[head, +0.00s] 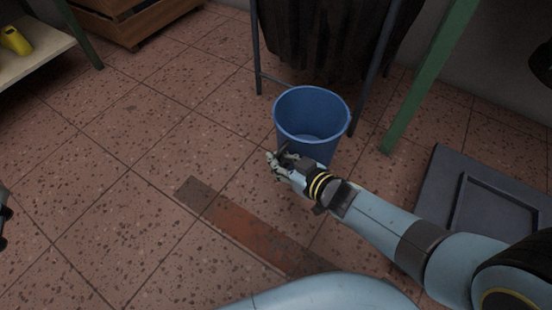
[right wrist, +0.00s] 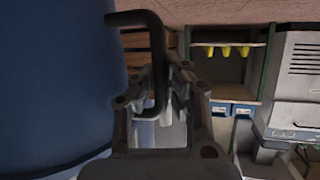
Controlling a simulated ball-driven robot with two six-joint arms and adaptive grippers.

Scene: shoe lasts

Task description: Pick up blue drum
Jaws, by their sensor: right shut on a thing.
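The blue drum (head: 311,113) is an open-topped, empty-looking round container standing upright on the tiled floor in the head view. My right gripper (head: 279,163) is at its near left side, low in front of the wall. In the right wrist view the drum's blue wall (right wrist: 55,85) fills the left side. A dark bent handle (right wrist: 158,45) sticks out from it and runs down between the fingers of my right gripper (right wrist: 170,80), which is shut on it.
A table frame with dark hanging cloth (head: 325,40) stands right behind the drum, its legs close on both sides. A green post (head: 432,75) and a dark grey flat platform (head: 440,170) are to the right. The floor at left is clear.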

